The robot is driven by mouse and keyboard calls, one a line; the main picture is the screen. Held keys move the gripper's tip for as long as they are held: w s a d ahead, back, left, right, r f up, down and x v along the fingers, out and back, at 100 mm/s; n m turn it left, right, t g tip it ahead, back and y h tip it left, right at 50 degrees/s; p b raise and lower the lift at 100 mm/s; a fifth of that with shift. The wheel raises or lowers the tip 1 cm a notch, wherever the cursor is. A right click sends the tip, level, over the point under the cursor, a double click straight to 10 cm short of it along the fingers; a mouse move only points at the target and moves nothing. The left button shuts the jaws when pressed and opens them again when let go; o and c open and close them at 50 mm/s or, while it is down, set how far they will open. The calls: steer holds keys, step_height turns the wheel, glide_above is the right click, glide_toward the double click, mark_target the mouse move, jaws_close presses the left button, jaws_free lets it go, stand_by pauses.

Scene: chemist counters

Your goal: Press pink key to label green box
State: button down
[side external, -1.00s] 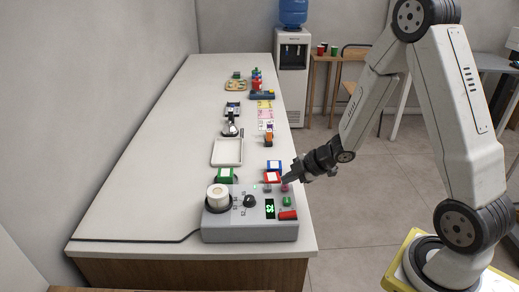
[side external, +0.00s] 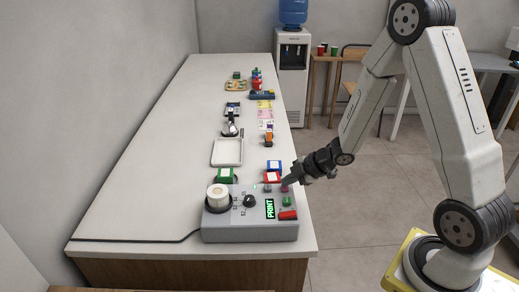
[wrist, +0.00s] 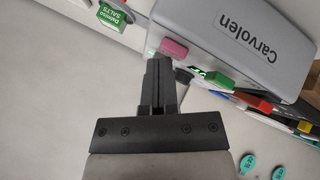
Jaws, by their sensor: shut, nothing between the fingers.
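The label machine (side external: 225,229) is a grey console at the counter's near end, with a dial, a white label roll and a display (side external: 270,209) reading PRINT in green. Its pink key (side external: 285,189) is at the upper right of its panel; it also shows in the wrist view (wrist: 173,48). My gripper (side external: 286,181) is shut and empty, its tips at the pink key. In the wrist view the tips (wrist: 158,62) are just beside the key's lower left; I cannot tell whether they touch it. The green box (side external: 227,175) with a white top stands behind the machine; its side shows lettering in the wrist view (wrist: 112,17).
A green key (side external: 287,202) and a red key (side external: 288,215) are close below the pink one. Red (side external: 273,177) and blue (side external: 274,166) boxes stand behind the machine. A white tray (side external: 240,152) is farther back.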

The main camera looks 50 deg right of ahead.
mark_target(288, 187)
steer(key=shift+r, duration=0.1)
stand_by(0.3)
steer(key=shift+r, duration=3.25)
steer(key=shift+m, duration=0.3)
steer(key=shift+w+r+m+h, duration=0.1)
steer(key=shift+r+m+h, duration=0.1)
steer(key=shift+m+h, duration=0.45)
steer(key=s+a+m+g+h, duration=0.3)
steer(key=s+a+m+g, duration=0.2)
steer(key=s+m, duration=0.7)
steer(key=shift+s+a+f+g, duration=0.2)
steer(key=shift+s+a+g, duration=0.1)
steer(key=shift+a, duration=0.45)
